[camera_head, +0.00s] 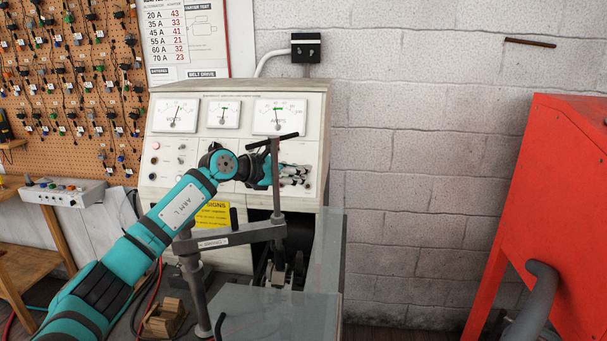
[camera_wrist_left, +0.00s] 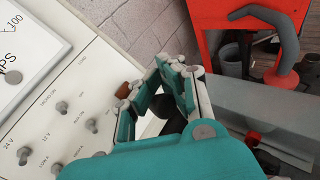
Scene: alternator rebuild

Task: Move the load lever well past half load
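The white test bench panel (camera_head: 160,147) stands against the wall, with three dial gauges across its top. My left gripper (camera_head: 308,176) is at the right part of the panel, below the right-hand gauge. A reddish-brown knob (camera_wrist_left: 124,90) shows just beside the left finger, near the panel's right edge. It may be the load lever; its stem is hidden by the finger, and I cannot tell whether they touch. My right gripper is not in view.
Small toggle switches (camera_wrist_left: 62,107) line the panel left of the gripper. A grey clamp arm (camera_head: 225,240) with an upright post and black T-handle (camera_head: 272,142) stands in front of the panel, close to my left wrist. A red cabinet (camera_head: 560,190) stands at right.

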